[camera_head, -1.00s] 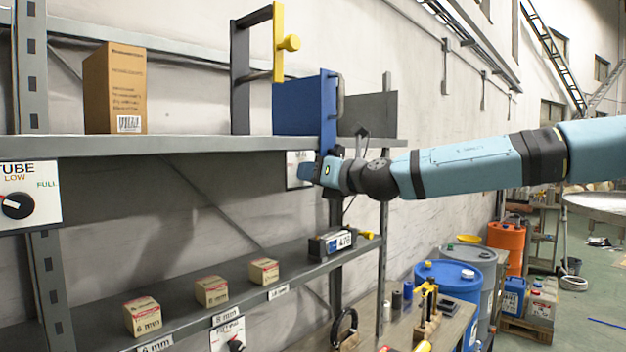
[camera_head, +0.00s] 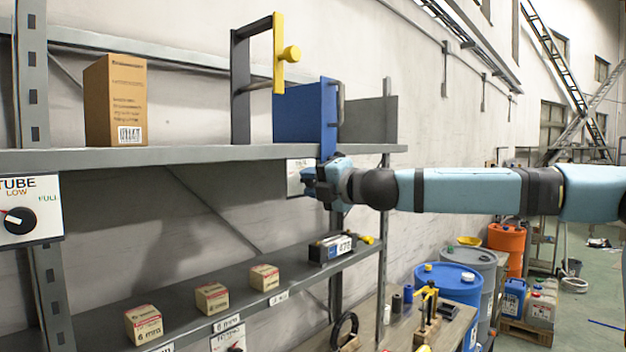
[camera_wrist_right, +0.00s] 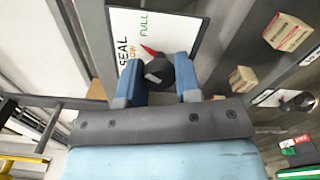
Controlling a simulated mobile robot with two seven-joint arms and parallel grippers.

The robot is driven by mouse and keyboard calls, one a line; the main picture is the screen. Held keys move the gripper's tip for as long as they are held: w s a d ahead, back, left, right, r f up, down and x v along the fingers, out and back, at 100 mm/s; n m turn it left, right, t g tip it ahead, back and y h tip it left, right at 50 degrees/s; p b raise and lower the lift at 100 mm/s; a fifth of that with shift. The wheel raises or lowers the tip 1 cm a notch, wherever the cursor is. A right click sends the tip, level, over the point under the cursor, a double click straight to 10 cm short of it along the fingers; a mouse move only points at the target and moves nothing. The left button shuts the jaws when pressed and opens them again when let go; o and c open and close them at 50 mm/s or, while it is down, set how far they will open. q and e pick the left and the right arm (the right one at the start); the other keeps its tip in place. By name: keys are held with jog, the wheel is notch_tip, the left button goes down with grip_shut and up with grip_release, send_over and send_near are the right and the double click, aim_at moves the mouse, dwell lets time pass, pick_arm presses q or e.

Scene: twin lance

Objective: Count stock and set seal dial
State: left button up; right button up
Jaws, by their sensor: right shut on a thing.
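The SEAL dial plate (camera_wrist_right: 128,35) shows in the right wrist view, with a black knob (camera_wrist_right: 158,71) and a red pointer (camera_wrist_right: 148,50) lying between LOW and FULL. My right gripper (camera_wrist_right: 160,70) is shut on the knob, one blue finger on each side. In the head view the right gripper (camera_head: 312,180) is just under the upper shelf and covers part of this plate (camera_head: 296,172). A TUBE dial (camera_head: 20,220) is at the left, its pointer on the LOW side. Small boxes (camera_head: 143,324), (camera_head: 212,298), (camera_head: 264,277) stand on the lower shelf. My left gripper is not in view.
The upper shelf (camera_head: 220,153) holds a brown carton (camera_head: 114,100) and a blue bin (camera_head: 300,112) beside a yellow-handled frame (camera_head: 279,55). A labelled black device (camera_head: 332,247) sits on the lower shelf. A FITTING dial (camera_head: 235,348) is partly cut off. Barrels (camera_head: 452,280) stand at right.

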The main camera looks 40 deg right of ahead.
jog(key=m, duration=0.5)
jog(key=shift+m, duration=0.3)
dwell(0.4)
jog(key=o, duration=0.9)
jog(key=shift+o, duration=0.2)
jog(key=shift+s, duration=0.15)
